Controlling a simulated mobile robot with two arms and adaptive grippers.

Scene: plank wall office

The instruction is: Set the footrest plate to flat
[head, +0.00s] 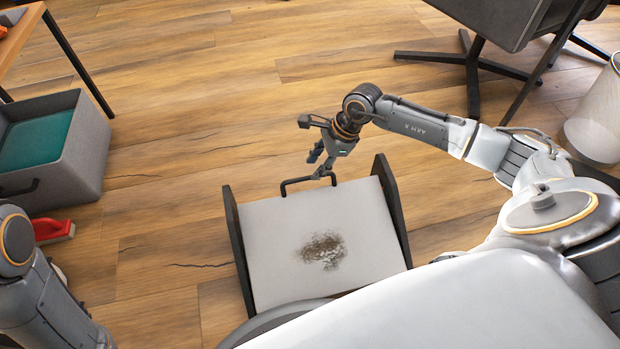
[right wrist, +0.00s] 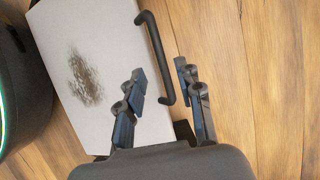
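The footrest plate (head: 290,235) is a pale grey board with a dark smudge, set between two black side panels. A black bar handle (head: 292,183) stands out from its far edge. I cannot tell the plate's exact tilt. My right gripper (head: 322,165) is at the handle, above the plate's far edge. In the right wrist view, its fingers (right wrist: 160,72) are apart, one on each side of the handle (right wrist: 158,55), with a gap visible beside the bar. The plate also shows there (right wrist: 55,45). My left gripper is outside the head view; only part of my left arm shows.
A grey bin (head: 75,165) with a teal inside stands at the left, with a red object (head: 55,230) beside it. A desk (head: 18,35) is at the top left. A chair base (head: 470,62) and a pale wastebasket (head: 598,115) are at the right. The floor beyond the footrest is clear.

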